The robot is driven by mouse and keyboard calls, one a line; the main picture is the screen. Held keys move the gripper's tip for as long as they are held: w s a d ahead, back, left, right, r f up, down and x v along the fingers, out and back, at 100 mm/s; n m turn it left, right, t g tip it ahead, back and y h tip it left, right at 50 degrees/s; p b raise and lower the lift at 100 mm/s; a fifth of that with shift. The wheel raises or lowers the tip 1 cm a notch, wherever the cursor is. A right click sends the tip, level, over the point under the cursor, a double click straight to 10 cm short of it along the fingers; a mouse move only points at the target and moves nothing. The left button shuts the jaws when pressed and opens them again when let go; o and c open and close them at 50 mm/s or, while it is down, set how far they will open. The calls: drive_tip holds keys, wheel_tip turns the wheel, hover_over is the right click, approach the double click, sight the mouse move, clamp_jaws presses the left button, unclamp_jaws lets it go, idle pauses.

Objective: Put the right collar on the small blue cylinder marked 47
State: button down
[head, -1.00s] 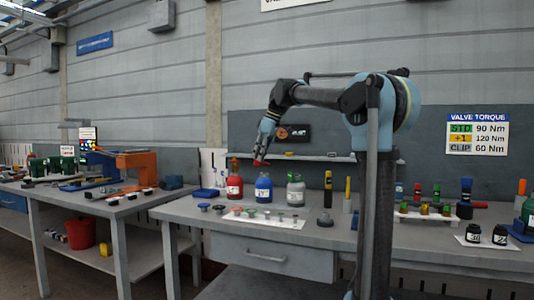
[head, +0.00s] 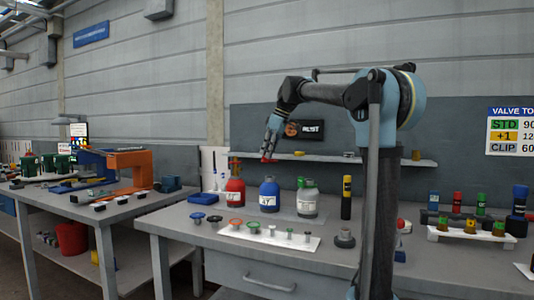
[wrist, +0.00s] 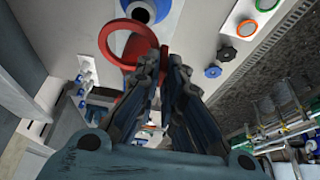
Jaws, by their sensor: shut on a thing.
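My gripper (head: 267,157) is shut on a red ring-shaped collar (wrist: 105,42) and holds it in the air above the bench, near the cylinders. In the wrist view the fingertips (wrist: 160,62) pinch the ring's edge, and a blue round top (wrist: 141,11) shows just beyond it. The small blue cylinder (head: 269,197) stands upright on the bench with a white label; its number is too small to read surely. It stands between a red cylinder (head: 235,191) and a grey cylinder (head: 308,204). No collar is visible around the blue cylinder's neck.
A white strip (head: 312,243) with several small rings and pegs lies in front of the cylinders. A yellow-and-black tube (head: 346,197) stands to the right. A shelf (head: 395,161) runs along the back wall. A rack (head: 470,237) stands far right.

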sight(269, 162)
drive_tip(key=shift+d+f, duration=0.1)
drive_tip(key=shift+f, duration=2.95)
drive_tip(key=shift+s, duration=0.15)
drive_tip(key=shift+f, duration=1.4)
drive_tip(key=c, duration=1.7)
unclamp_jaws()
drive_tip(key=shift+o, duration=0.2)
drive_tip(key=shift+r, duration=2.95)
